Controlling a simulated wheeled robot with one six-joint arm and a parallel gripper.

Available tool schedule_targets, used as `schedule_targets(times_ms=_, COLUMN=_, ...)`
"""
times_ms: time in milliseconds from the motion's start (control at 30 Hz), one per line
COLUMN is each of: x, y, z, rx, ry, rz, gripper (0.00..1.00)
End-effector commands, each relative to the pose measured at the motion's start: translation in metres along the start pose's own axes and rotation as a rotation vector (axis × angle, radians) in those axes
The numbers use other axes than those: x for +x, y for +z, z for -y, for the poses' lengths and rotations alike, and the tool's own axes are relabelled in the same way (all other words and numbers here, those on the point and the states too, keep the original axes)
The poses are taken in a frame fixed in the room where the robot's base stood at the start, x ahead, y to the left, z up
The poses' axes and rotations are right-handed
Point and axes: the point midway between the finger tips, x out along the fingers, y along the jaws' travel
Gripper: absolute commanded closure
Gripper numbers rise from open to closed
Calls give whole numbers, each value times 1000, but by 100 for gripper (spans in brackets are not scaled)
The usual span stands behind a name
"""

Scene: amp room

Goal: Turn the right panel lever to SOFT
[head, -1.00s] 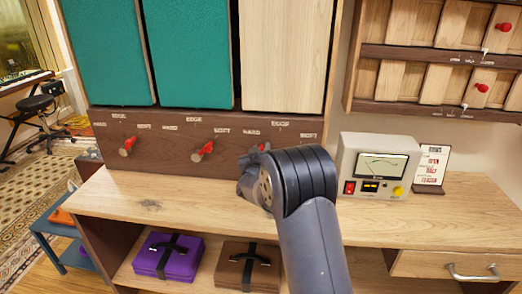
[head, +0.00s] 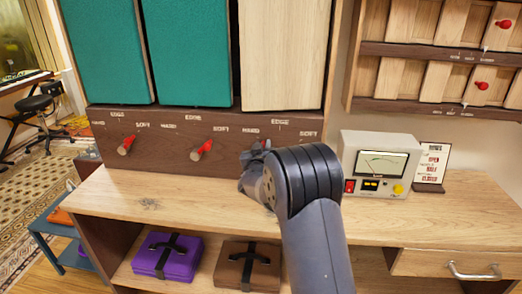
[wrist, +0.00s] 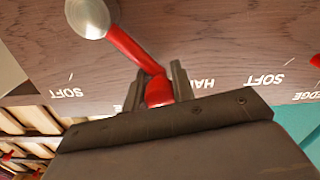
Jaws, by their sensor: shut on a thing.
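The right panel lever (wrist: 128,47) is a red arm on a silver hub (wrist: 88,18). In the wrist view, which is upside down, my gripper (wrist: 159,88) is shut on the lever's red tip, with a finger on each side. The lever slants from its hub toward the HARD label (wrist: 196,83); its SOFT label (wrist: 66,93) lies on the other side, at left. In the head view my gripper (head: 256,158) sits at the dark board (head: 165,160) below the pale wood panel (head: 282,55) and hides most of this lever.
The middle lever (head: 203,149) and left lever (head: 127,145) stand to the left on the same board. A meter box (head: 378,165) and a small sign (head: 431,165) stand on the desk (head: 150,207) at right. The desk's left part is clear.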

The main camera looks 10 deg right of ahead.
Motion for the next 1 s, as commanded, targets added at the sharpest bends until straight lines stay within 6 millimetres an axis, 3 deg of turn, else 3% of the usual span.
schedule_targets(times_ms=533, x=0, y=-3, z=-38, rx=484, ry=-2, rz=2, gripper=100)
schedule_targets(times_ms=1000, x=0, y=7, z=-74, rx=930, ry=-2, rz=4, gripper=100)
